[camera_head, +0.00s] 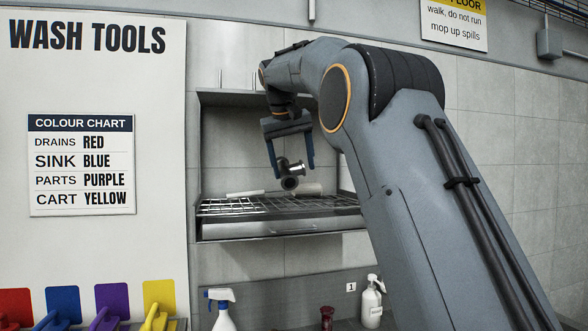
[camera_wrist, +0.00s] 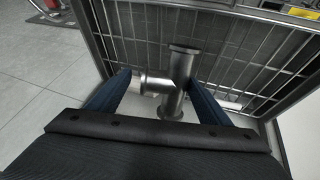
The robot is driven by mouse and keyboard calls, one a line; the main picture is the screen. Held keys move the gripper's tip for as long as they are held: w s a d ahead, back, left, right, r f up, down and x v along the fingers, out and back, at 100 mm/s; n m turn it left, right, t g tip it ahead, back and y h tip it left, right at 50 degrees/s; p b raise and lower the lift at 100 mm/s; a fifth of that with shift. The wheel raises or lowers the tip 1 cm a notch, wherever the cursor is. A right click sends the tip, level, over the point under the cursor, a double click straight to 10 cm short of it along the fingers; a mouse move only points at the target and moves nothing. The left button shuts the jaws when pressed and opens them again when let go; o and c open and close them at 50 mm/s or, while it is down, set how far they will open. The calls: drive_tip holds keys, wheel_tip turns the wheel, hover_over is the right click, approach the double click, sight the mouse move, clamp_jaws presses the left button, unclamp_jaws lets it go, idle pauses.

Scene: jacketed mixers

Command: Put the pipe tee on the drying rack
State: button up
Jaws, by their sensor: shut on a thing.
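The pipe tee (camera_head: 290,174) is a shiny metal fitting with flanged ends. My gripper (camera_head: 290,160) is shut on it, with one blue finger on each side, and holds it in front of and above the wire drying rack (camera_head: 280,206). In the wrist view the tee (camera_wrist: 176,82) sits between the two blue fingers of the gripper (camera_wrist: 160,95), with the rack's wire grid (camera_wrist: 225,52) beyond it. I cannot tell the exact gap between tee and rack.
A pale long-handled item (camera_head: 300,190) lies on the rack. Spray bottle (camera_head: 222,308) and white dispenser bottle (camera_head: 372,302) stand below, with a dark red item (camera_head: 327,317) between them. Coloured tools hang at left under a colour chart (camera_head: 82,165). The rack sits in a recess with side walls.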

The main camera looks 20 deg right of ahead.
sight(293, 168)
drive_tip(key=shift+w+d+f, duration=0.1)
drive_tip(key=shift+w+d, duration=0.1)
drive_tip(key=shift+w, duration=0.1)
drive_tip(key=shift+f+p, duration=0.65)
drive_tip(key=shift+f, duration=0.95)
drive_tip(key=shift+f, duration=0.2)
drive_tip(key=o, duration=1.5)
drive_tip(key=shift+r, duration=0.2)
drive_tip(key=b+v, duration=0.1)
drive_tip(key=v, duration=1.1)
drive_tip(key=shift+b, duration=0.4)
